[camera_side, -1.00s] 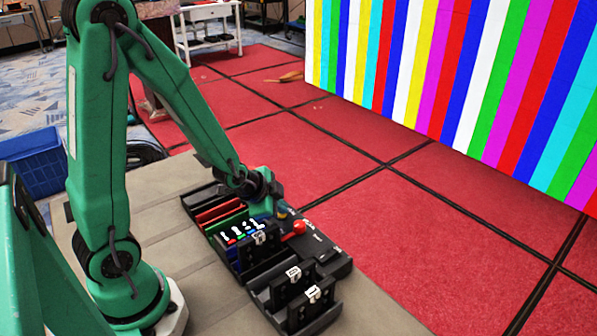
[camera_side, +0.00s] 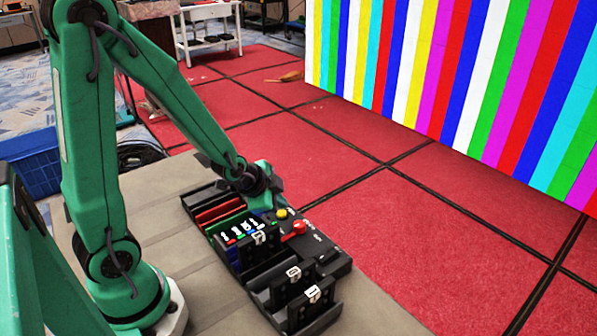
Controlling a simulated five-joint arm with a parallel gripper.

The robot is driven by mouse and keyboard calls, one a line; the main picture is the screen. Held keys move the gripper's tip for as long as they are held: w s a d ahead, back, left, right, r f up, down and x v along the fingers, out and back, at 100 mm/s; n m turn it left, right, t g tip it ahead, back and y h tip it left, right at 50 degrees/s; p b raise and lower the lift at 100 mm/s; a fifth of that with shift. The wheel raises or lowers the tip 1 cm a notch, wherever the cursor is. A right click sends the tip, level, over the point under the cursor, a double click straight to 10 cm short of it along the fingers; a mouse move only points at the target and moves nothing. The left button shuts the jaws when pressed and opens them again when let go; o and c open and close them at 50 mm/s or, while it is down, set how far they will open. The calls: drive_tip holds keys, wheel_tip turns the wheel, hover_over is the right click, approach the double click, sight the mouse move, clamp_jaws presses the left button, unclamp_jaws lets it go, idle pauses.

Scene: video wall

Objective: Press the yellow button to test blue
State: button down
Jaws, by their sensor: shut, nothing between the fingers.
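The yellow button (camera_side: 282,213) is a small round cap on the far side of the black console (camera_side: 335,262). A larger red button (camera_side: 299,228) sits just to its right and nearer. My gripper (camera_side: 266,200) is shut and empty, just up and to the left of the yellow button, apart from it in the picture. The fingertips are partly hidden by the wrist and the console.
The video wall (camera_side: 455,70) shows vertical colour stripes at the upper right. Black holders with white number tags (camera_side: 313,294) stand up at the console's near end. A blue crate (camera_side: 30,165) is at the left.

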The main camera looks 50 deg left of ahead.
sight(279, 215)
drive_tip(key=shift+r, duration=2.5)
drive_tip(key=shift+r, duration=0.1)
drive_tip(key=shift+s+d+r, duration=0.1)
drive_tip(key=shift+s+r, duration=0.05)
drive_tip(key=shift+r, duration=0.05)
drive_tip(key=s+d+r+n+g, duration=0.1)
drive_tip(key=s+d+r+n, duration=0.1)
drive_tip(key=s+r, duration=0.4)
drive_tip(key=s+d+r+n+h, duration=0.1)
drive_tip(key=s+d+r+n, duration=0.1)
drive_tip(key=s+r+n, duration=0.3)
drive_tip(key=s+r, duration=0.1)
drive_tip(key=s, duration=0.2)
drive_tip(key=shift+d+r+n+g, duration=0.15)
drive_tip(key=shift+d+n+g, duration=0.15)
drive_tip(key=shift+d+g, duration=0.1)
idle(1.6)
